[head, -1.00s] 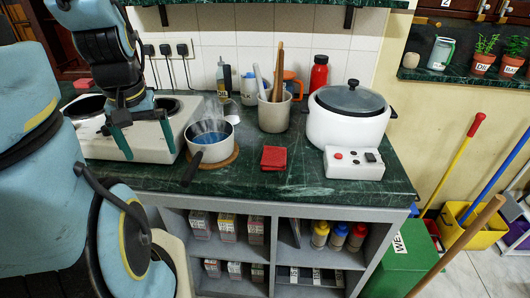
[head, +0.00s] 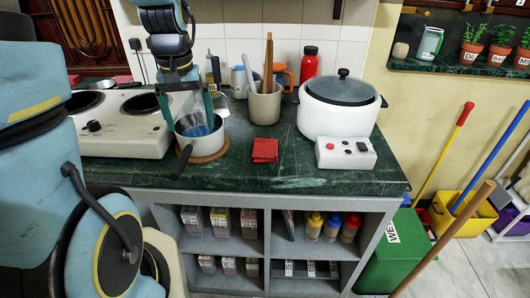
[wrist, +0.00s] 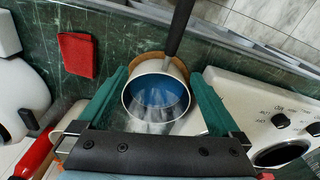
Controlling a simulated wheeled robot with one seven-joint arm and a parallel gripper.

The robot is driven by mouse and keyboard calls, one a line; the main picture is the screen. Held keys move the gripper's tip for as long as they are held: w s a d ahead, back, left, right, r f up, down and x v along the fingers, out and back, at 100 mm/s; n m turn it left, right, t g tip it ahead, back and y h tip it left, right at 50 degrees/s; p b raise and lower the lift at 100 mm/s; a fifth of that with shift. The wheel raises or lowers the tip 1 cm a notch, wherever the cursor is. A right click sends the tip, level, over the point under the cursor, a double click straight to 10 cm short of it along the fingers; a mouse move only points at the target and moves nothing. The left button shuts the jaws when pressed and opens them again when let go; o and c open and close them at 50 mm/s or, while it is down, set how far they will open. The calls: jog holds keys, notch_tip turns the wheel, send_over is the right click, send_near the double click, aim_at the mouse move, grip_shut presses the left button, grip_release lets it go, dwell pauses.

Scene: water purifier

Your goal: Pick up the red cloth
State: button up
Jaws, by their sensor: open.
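The red cloth (head: 265,150) lies folded flat on the green marble counter, right of the steaming pot and left of the white cooker's control box. It also shows in the wrist view (wrist: 77,54) at upper left. My gripper (head: 194,108) is open and empty above the pot (head: 199,133), to the left of the cloth and apart from it. In the wrist view, the pot (wrist: 156,97) of blue liquid shows between my green fingers.
The pot sits on a round wooden board (head: 212,154) with its dark handle toward the front. A utensil crock (head: 264,103) stands behind the cloth, a white cooker (head: 337,112) to the right. A stove (head: 125,135) is at left. Counter in front of the cloth is clear.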

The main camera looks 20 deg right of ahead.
jog(key=s+d+f+m+b, duration=0.1)
jog(key=s+d+f+m, duration=0.1)
jog(key=d, duration=1.5)
send_over(265, 148)
jog(key=shift+g, duration=0.4)
notch_tip(265, 148, down, 4)
jog(key=shift+s+a+f, duration=0.1)
jog(key=shift+f+p, duration=1.05)
jog(key=shift+f, duration=2)
jog(key=c, duration=1.2)
jog(key=shift+o, duration=0.2)
notch_tip(265, 148, up, 10)
jog(key=b, duration=0.1)
jog(key=shift+b, duration=0.4)
jog(key=o, duration=0.9)
jog(key=c, duration=0.6)
jog(key=shift+s, duration=0.1)
jog(key=shift+c, duration=0.3)
